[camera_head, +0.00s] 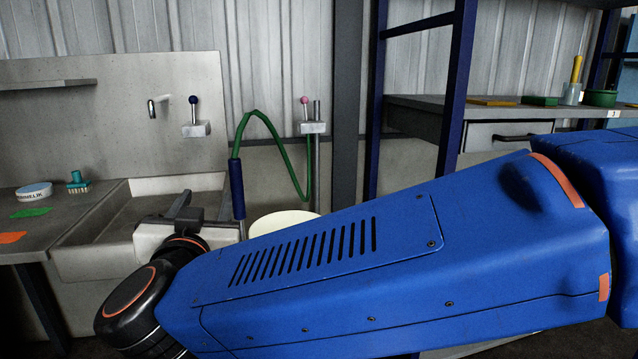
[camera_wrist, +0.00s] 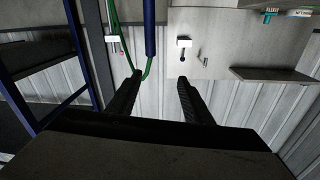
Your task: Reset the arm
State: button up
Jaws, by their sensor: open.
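My blue arm lies across the lower right of the head view, with its black wrist at the lower left. My gripper (camera_wrist: 158,82) shows in the wrist view as two dark fingers. They are spread apart with nothing between them. The wrist view looks upside down, toward the corrugated wall and the sink's back panel. In the head view my gripper's body is in front of the sink (camera_head: 95,235), and its fingertips are hard to make out.
A green hose (camera_head: 262,116) with a blue handle (camera_head: 237,188) hangs by the sink. A pale round container (camera_head: 285,222) stands behind my arm. A blue rack frame (camera_head: 457,80) and grey counter (camera_head: 425,119) are right. A brush (camera_head: 77,182) and round tin (camera_head: 34,191) sit left.

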jog(key=w+d+r+n+g+y, duration=0.1)
jog(key=w+d+r+n+y, duration=0.1)
jog(key=w+d+y, duration=0.35)
jog(key=w+d+f+n+g, duration=0.2)
jog(key=d+f+g, duration=0.3)
jog(key=d, duration=0.7)
jog(key=s+d+f+m+g+h, duration=0.1)
jog(key=s+d+f+g+h, duration=0.1)
jog(key=s+d+f, duration=0.5)
jog(key=s+d+f+m+g+h, duration=0.1)
jog(key=s+d+f+g+h, duration=0.2)
jog(key=s+d+f, duration=0.4)
jog(key=s+d+f+m+g+h, duration=0.2)
jog(key=s+d+f, duration=0.5)
jog(key=d, duration=1)
jog(key=shift+f+h, duration=0.7)
jog(key=shift+h, duration=0.15)
